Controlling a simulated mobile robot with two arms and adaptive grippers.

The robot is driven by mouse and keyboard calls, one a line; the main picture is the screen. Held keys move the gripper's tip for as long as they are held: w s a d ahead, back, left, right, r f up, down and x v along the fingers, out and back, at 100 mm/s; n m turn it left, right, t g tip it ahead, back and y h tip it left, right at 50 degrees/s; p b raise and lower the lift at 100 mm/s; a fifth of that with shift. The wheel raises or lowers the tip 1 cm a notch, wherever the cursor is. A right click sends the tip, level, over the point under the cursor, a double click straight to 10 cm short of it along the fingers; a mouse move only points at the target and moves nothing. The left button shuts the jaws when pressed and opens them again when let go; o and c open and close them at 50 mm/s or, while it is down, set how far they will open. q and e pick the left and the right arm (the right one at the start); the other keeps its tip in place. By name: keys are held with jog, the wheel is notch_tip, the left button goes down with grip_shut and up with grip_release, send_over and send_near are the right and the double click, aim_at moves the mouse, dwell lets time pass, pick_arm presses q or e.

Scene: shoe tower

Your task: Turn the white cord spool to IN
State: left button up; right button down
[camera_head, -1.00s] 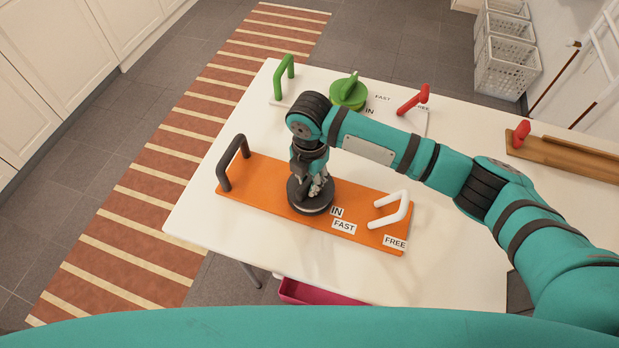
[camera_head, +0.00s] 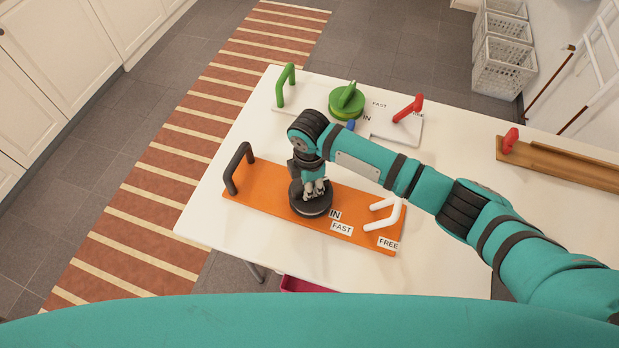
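No white spool shows. A black round spool (camera_head: 312,207) sits on an orange board (camera_head: 262,190) with IN, FAST and FREE labels to its right; IN is closest to it. My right gripper (camera_head: 314,190) points down over the black spool, its fingers at the spool's top. The fingers and wrist hide the spool's knob, so I cannot tell whether they are closed on it. A green spool (camera_head: 345,104) with a raised grip sits on a white board (camera_head: 290,107) behind, with IN and FAST labels and another partly hidden. My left gripper is out of view.
The orange board has a black handle (camera_head: 237,167) and a white handle (camera_head: 392,213). The white board has a green handle (camera_head: 286,86) and a red handle (camera_head: 408,108). A brown wooden tray (camera_head: 570,168) lies at the right. The white table's (camera_head: 205,205) left side is clear.

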jog(key=m+p, duration=0.1)
jog(key=m, duration=0.1)
jog(key=m+p, duration=0.2)
jog(key=shift+a+r+m+p, duration=0.1)
jog(key=shift+r+m+p, duration=0.1)
jog(key=shift+m+p, duration=0.1)
jog(key=shift+w+f+m+p, duration=0.1)
jog(key=shift+w+m+p, duration=0.1)
jog(key=shift+m+p, duration=1.4)
jog(key=shift+m+b, duration=0.3)
jog(key=shift+m, duration=0.3)
jog(key=c, duration=1.2)
grip_release()
notch_tip(320, 180, up, 12)
jog(key=shift+f, duration=0.1)
